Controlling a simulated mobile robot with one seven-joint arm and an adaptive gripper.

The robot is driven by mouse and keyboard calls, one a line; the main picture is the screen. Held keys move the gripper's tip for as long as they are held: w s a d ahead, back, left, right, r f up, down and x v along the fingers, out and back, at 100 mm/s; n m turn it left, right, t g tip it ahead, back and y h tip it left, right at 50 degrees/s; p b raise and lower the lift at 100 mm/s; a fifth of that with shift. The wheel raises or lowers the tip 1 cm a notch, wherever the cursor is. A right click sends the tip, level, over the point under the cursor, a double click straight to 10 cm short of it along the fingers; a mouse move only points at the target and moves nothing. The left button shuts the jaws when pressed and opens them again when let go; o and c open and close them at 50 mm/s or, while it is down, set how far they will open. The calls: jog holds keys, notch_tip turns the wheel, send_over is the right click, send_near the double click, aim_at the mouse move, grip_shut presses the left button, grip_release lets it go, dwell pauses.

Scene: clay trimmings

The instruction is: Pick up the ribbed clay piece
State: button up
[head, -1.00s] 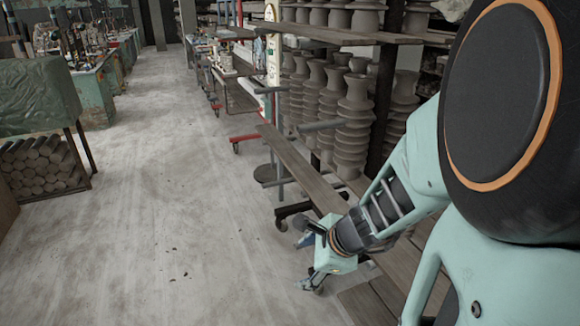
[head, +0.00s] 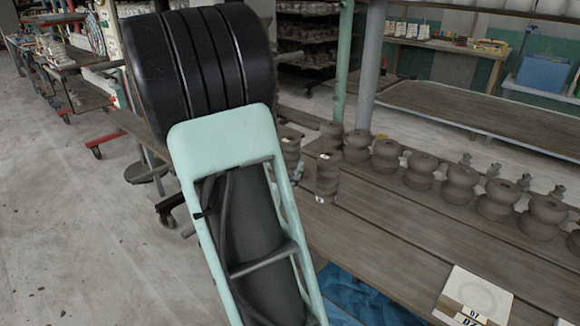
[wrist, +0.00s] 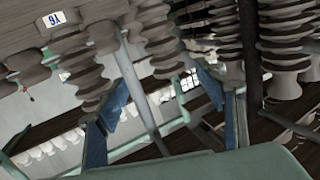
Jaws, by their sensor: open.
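Several ribbed grey-brown clay pieces stand on the plank bench (head: 400,245) in the head view, so I cannot tell which one is meant. A tall ribbed one (head: 328,178) with a small white tag stands just right of my arm, and shorter rounded ones run in a row to the right. The wrist view shows ribbed clay columns (wrist: 155,35) along its top, tilted in the picture. My gripper (wrist: 162,97) has its blue-padded fingers spread, with no piece held between them. In the head view my arm hides the gripper.
A white board (head: 474,297) with a printed label lies on the bench's near edge. Blue cloth (head: 365,300) shows below the bench. Green and grey posts (head: 343,65) rise behind the row. Another long table (head: 480,110) stands farther back.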

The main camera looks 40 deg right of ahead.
aim_at(287, 148)
jog(key=shift+h, duration=0.3)
jog(key=x, duration=0.5)
jog(key=shift+w+r, duration=0.3)
jog(key=shift+r, duration=0.1)
jog(key=x, duration=0.3)
jog(key=b+x, duration=0.1)
jog(key=x, duration=0.1)
jog(key=shift+w+d, duration=0.2)
jog(key=shift+w, duration=0.2)
grip_shut()
jog(key=shift+r, duration=0.15)
